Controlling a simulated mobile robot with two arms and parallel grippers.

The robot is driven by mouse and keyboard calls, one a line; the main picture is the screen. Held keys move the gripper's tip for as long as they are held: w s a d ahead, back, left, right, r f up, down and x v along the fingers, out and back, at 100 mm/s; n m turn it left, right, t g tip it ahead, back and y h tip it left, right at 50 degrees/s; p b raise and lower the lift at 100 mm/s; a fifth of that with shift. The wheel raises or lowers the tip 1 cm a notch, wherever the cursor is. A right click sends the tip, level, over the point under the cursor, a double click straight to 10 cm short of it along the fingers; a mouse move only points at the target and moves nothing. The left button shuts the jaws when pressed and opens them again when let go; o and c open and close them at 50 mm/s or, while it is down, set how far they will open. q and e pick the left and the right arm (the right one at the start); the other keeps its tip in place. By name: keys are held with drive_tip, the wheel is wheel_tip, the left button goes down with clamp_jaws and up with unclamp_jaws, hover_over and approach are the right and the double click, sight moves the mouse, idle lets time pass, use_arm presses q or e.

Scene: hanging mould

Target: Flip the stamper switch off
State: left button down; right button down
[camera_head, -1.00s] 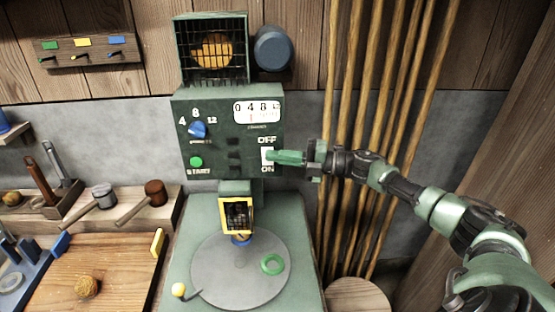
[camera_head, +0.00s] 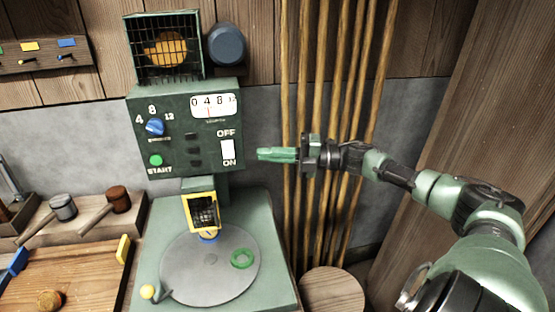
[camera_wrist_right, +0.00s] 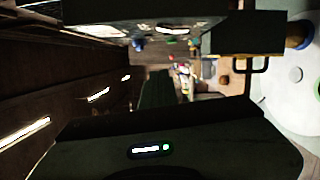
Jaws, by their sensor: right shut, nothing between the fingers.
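The stamper (camera_head: 182,120) is a dark green machine with a dial, a START button and a counter. Its white rocker switch (camera_head: 227,150) sits on the right of the panel, with OFF above it and ON below. I cannot tell which way the rocker is tipped. My right gripper (camera_head: 260,154) is shut and empty, its green fingers pointing left at the switch's height. A clear gap shows between the fingertips and the switch. The right wrist view is dark and the switch cannot be made out there. My left gripper is not in view.
A round grey plate (camera_head: 185,268) with a green ring (camera_head: 242,259) lies below the panel. A yellow-framed cage (camera_head: 201,212) hangs over it. Wooden poles (camera_head: 335,80) stand behind my right gripper, above a round stool (camera_head: 332,290). Mallets (camera_head: 118,198) lie left.

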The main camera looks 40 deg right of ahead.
drive_tip(key=shift+v, duration=1.15)
drive_tip(key=shift+r, duration=0.1)
